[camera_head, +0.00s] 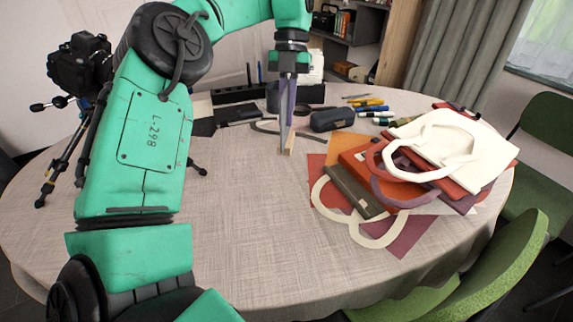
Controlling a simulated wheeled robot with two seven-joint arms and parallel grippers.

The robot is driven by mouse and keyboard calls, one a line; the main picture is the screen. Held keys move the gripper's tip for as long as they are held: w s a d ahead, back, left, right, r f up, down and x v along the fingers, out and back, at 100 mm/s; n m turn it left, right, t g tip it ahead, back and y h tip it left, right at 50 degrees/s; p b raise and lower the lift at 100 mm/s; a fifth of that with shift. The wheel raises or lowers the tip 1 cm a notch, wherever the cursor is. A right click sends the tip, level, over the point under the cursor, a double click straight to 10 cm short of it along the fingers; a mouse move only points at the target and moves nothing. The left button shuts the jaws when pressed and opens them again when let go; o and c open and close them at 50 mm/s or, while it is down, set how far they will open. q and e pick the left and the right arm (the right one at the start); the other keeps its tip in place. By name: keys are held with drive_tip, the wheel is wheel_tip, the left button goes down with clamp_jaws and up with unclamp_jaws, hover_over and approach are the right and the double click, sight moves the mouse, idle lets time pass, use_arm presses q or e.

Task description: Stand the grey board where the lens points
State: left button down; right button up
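My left gripper (287,88) points straight down over the middle of the table. It appears shut on a narrow grey upright piece, which I take to be the grey board (288,122) seen nearly edge-on. A small tan block shows at its lower end, at or just above the cloth; I cannot tell if it touches. A black camera (80,62) sits on a tripod (62,165) at the left. My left arm hides part of the tripod, and I cannot tell exactly where the lens faces. My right gripper is out of view.
A pile of bags (440,150) covers the table's right side. A dark case (333,118), markers (370,107) and a black organizer (240,93) lie behind the gripper. The front of the round table (240,240) is clear. Green chairs (500,270) stand at the right.

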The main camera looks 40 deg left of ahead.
sight(285, 135)
use_arm(q)
drive_tip(key=f, duration=0.6)
drive_tip(key=shift+w+a+f, duration=0.1)
drive_tip(key=shift+a+f, duration=0.1)
drive_tip(key=shift+a, duration=0.1)
wheel_tip(285, 135, down, 7)
drive_tip(key=shift+r+b, duration=0.1)
drive_tip(key=shift+b, duration=0.2)
drive_tip(key=shift+w, duration=0.1)
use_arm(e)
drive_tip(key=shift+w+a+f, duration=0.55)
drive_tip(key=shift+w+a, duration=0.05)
use_arm(q)
drive_tip(key=c, duration=1)
unclamp_jaws()
drive_tip(key=shift+c, duration=0.2)
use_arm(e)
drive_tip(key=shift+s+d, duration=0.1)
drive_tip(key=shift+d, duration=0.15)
